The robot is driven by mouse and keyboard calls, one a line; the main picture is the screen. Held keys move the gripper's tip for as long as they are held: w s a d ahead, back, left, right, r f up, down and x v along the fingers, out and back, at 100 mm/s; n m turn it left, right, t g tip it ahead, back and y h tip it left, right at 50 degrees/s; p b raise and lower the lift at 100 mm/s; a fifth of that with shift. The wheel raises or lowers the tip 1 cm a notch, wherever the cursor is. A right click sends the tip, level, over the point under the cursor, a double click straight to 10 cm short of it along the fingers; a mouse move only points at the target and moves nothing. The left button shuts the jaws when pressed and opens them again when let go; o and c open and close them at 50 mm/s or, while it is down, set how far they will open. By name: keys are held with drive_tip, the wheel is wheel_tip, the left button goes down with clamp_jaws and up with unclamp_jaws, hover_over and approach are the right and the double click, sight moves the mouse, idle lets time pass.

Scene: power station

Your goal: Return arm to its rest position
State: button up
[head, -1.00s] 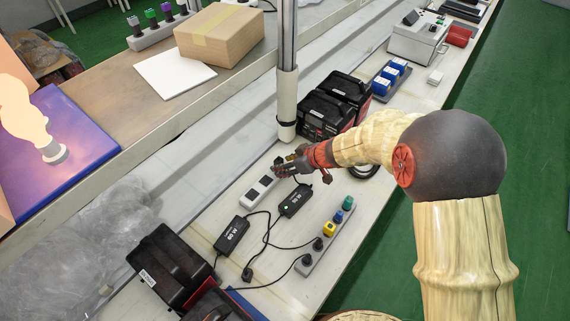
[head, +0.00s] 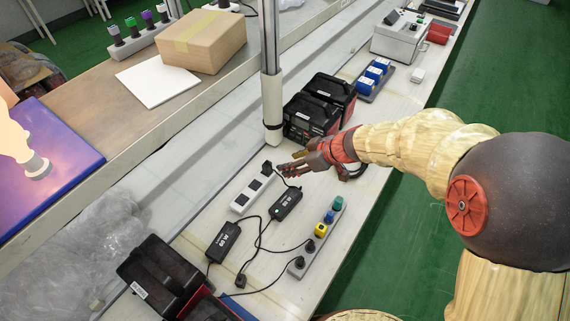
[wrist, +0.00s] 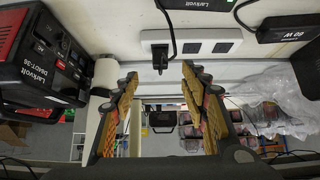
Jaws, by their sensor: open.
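My gripper (head: 305,163) is above the workbench (head: 330,262), to the right of the white power strip. In the wrist view its two yellow-padded fingers (wrist: 158,82) stand wide apart with nothing between them. My arm reaches in from the right side of the head view. The white power strip (head: 252,193) lies on the bench with a black plug (head: 266,168) in its far end; both also show in the wrist view, the strip (wrist: 222,34) and the plug (wrist: 160,58) beyond the fingertips.
Black-and-red power stations (head: 312,118) stand behind my gripper. A grey pole (head: 271,105) rises beside them. Two black adapters (head: 285,203) with cables and a grey strip with coloured plugs (head: 320,231) lie in front. Green floor (head: 480,85) is open to the right.

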drive_tip(key=shift+s+d+r, duration=0.15)
drive_tip(key=shift+d+r, duration=0.05)
drive_tip(key=shift+r, duration=0.05)
idle(0.4)
drive_tip(key=s+d+r+m+g+h, duration=0.1)
drive_tip(key=s+d+m+g, duration=0.15)
drive_tip(key=s+m, duration=0.35)
drive_tip(key=s+d+r+m+g+h, duration=0.1)
drive_tip(key=s+d+m+h, duration=0.15)
drive_tip(key=s, duration=0.55)
drive_tip(key=s+d+r+m+t+h, duration=0.3)
drive_tip(key=s+d+r+t+h, duration=0.1)
drive_tip(key=s+d+r, duration=0.8)
drive_tip(key=d+r, duration=0.3)
drive_tip(key=shift+d+t, duration=0.15)
drive_tip(key=shift+t, duration=0.2)
